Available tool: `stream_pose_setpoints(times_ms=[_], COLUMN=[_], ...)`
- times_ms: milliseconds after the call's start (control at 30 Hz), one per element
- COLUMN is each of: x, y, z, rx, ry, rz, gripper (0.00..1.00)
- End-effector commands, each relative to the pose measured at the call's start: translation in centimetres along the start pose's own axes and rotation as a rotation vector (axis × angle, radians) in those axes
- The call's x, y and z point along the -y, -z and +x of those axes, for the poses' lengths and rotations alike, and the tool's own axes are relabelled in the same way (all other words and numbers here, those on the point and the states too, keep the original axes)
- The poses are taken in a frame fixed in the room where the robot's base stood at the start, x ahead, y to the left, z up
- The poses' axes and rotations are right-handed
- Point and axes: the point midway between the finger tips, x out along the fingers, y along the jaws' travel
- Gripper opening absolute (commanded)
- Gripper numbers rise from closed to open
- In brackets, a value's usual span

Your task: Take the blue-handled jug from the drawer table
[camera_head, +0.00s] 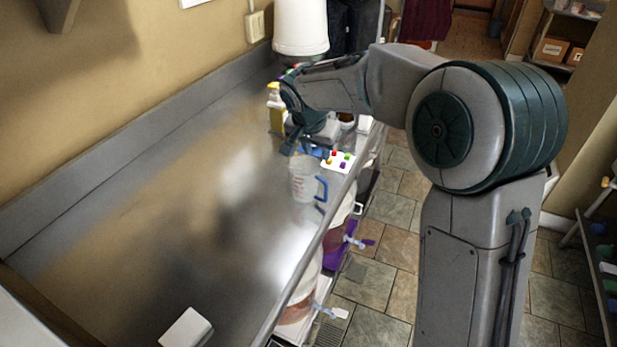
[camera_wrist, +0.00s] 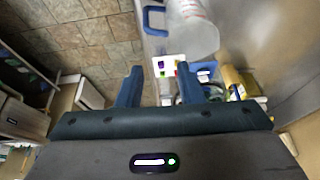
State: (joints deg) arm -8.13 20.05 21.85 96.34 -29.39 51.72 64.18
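The jug (camera_head: 303,180) is clear with red markings and a blue handle. It stands on the metal counter, its handle toward the counter's front edge. It also shows at the top of the wrist view (camera_wrist: 195,32), with the blue handle to its left. My gripper (camera_head: 304,150) is above the counter just behind the jug, pointing down. In the wrist view my gripper (camera_wrist: 158,80) is open, its two blue fingers apart with nothing held between them. The jug is beyond the fingertips, apart from them.
A white card with coloured pieces (camera_head: 338,161) lies beside the jug. A yellow bottle (camera_head: 276,108) and a white bucket (camera_head: 301,28) stand farther back. A white block (camera_head: 186,329) is near. Buckets with taps (camera_head: 300,300) sit below the front edge. The counter (camera_head: 170,220) left of the jug is clear.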

Motion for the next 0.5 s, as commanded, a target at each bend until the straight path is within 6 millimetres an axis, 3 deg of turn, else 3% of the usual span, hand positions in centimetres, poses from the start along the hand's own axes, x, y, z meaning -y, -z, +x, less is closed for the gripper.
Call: stream_pose_setpoints(times_ms=[167,500], x=[1.5,1.5], y=[0.4,0.4], z=[1.0,7.1], rx=[0.0,0.0], ry=[0.01,0.01], rz=[0.027,0.028], gripper=[0.33,0.33])
